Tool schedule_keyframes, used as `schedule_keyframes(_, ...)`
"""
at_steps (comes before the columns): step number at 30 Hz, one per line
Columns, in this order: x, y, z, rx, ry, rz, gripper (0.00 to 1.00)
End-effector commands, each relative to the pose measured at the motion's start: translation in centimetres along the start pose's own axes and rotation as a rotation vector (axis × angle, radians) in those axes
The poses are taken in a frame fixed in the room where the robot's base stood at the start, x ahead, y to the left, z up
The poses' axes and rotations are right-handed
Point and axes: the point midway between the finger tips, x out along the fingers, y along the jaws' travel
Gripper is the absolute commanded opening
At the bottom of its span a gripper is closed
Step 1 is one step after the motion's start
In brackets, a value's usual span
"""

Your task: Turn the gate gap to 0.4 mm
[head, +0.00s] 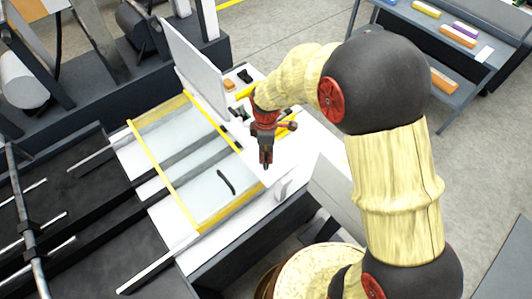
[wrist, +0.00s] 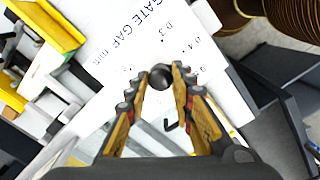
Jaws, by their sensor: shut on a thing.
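A dark round knob (wrist: 161,77) stands on a white panel (wrist: 115,45) printed "GATE GAP" in the wrist view. Small dots with numbers lie around it; I can read 0.3 and 0.4 beyond the knob, and others are partly hidden by my fingers. My gripper (wrist: 161,74) has one fingertip on each side of the knob and is shut on it. No pointer mark on the knob is clear. In the head view my gripper (head: 265,163) points down at the machine's right end, and the knob cannot be made out there.
A yellow-framed clear guard (head: 205,185) lies left of my gripper, with a black curved piece on it. An upright white panel (head: 193,65) stands behind. A grey shelf (head: 450,60) with coloured boxes is at the back right. Floor is free between.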

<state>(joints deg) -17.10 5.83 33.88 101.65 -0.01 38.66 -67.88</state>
Motion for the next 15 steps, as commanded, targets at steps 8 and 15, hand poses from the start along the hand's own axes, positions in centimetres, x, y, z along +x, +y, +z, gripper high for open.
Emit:
schedule_keyframes(8, -0.07, 0.13, -0.08, -0.258, 0.001, 0.004, 0.0)
schedule_keyframes(15, -0.09, 0.13, -0.07, -0.456, 0.001, 0.004, 0.0)
